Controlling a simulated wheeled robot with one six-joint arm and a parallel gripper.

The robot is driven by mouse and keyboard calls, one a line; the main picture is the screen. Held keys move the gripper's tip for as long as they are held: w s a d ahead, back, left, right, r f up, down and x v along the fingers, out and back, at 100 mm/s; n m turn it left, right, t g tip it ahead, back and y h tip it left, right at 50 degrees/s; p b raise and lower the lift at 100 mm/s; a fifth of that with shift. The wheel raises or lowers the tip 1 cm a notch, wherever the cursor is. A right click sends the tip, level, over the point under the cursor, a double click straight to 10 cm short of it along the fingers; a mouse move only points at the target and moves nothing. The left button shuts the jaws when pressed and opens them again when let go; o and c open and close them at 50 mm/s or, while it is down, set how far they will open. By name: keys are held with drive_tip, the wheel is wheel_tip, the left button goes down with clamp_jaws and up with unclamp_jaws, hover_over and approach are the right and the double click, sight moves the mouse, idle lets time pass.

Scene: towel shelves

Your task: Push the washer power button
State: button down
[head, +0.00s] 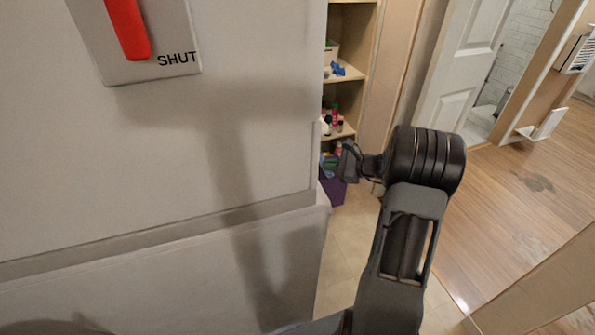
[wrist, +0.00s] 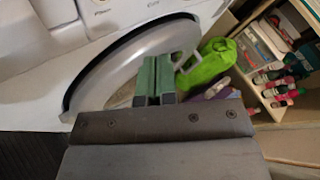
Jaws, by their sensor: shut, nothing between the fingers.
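The washer (wrist: 28,85) shows in the wrist view as a white front with a round grey-rimmed door (wrist: 125,60). At its top edge are small dark labels (wrist: 101,13), too blurred to read surely. I cannot make out which part is the power button. My gripper (wrist: 154,66) has its two green fingers together, empty, in front of the washer door in the picture. In the head view my gripper (head: 349,162) is small and dark, beside the edge of a grey wall. The washer cannot be seen in the head view.
In the head view a grey wall panel (head: 150,150) with a red handle (head: 128,30) fills the left. Shelves (head: 345,75) stand behind it. A white door (head: 460,75) and open wooden floor (head: 510,190) lie right. The wrist view shows a green bag (wrist: 208,65) and shelved bottles (wrist: 278,92).

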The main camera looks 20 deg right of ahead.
drive_tip(key=a, duration=0.6)
drive_tip(key=shift+a+b, duration=0.15)
drive_tip(key=shift+b, duration=0.15)
drive_tip(key=shift+a, duration=0.6)
idle(2.5)
drive_tip(key=shift+s+b, duration=0.1)
drive_tip(key=shift+b, duration=0.3)
idle(0.9)
drive_tip(key=shift+d, duration=2.3)
